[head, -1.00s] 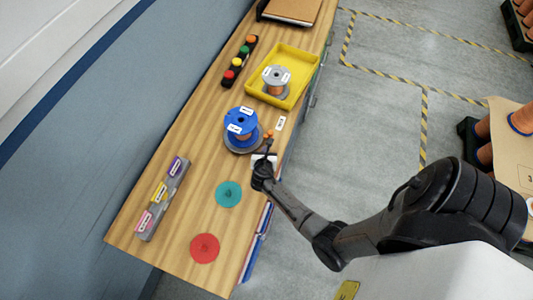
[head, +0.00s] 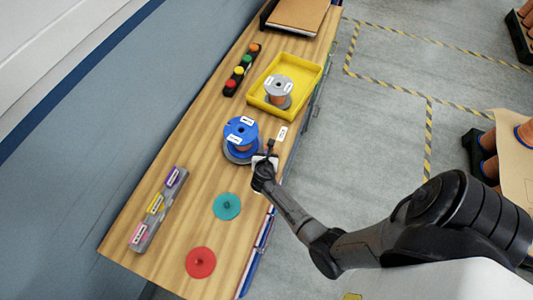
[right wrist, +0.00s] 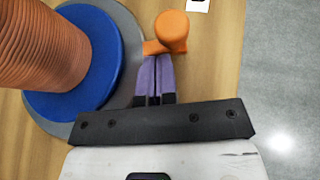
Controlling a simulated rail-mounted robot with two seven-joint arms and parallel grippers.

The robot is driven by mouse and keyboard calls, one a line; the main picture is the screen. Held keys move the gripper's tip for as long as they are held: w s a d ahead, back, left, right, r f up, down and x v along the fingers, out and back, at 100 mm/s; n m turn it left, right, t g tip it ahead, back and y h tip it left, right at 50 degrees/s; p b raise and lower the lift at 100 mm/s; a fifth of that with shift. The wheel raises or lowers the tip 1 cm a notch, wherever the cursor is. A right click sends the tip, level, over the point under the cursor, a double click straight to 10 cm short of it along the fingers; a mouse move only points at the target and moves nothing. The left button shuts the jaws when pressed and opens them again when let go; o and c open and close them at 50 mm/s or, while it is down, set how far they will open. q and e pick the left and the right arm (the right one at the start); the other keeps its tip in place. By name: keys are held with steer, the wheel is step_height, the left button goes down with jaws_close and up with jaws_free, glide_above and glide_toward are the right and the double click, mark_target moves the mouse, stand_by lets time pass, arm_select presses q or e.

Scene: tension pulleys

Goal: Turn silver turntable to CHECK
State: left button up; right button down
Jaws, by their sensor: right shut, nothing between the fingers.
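The silver turntable (head: 232,157) is a grey disc on the wooden bench, mostly hidden under a blue-flanged spool (head: 238,130) wound with copper-coloured wire. Its grey rim (right wrist: 125,35) also shows in the right wrist view. An orange knob (right wrist: 172,30) on a short orange arm sits at the disc's edge. My right gripper (head: 270,146) is beside the turntable. Its purple fingers (right wrist: 155,60) are together and empty, with their tips against or very close to the orange arm; contact is unclear. A small white label (head: 282,133) lies by the turntable; its text is unreadable. My left gripper is out of view.
A yellow tray (head: 314,74) holding a grey spool (head: 278,90) stands behind. A strip of coloured buttons (head: 241,70) lies at the back left. Teal (head: 227,206) and red (head: 201,262) discs and a grey labelled block (head: 157,208) are nearer.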

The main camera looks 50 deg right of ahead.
steer(key=shift+w+d+r+n+t+y+p, duration=0.1)
steer(key=shift+d+r+n+t+y+p, duration=0.2)
steer(key=shift+d+n+p, duration=0.5)
steer(key=shift+w+d+f+n+t+y+p, duration=0.2)
steer(key=shift+d+n+t+y+p, duration=0.4)
steer(key=shift+p, duration=0.45)
steer(key=shift+w+d+n+t+y+p, duration=0.4)
steer(key=shift+n+t+p, duration=0.1)
steer(key=shift+n+t, duration=0.1)
steer(key=shift+w+d+f+n+t+y+p, duration=0.1)
steer(key=shift+w+d+n+t+y+p, duration=0.35)
steer(key=shift+n+y, duration=0.45)
steer(key=shift+d, duration=0.15)
steer(key=shift+w, duration=0.1)
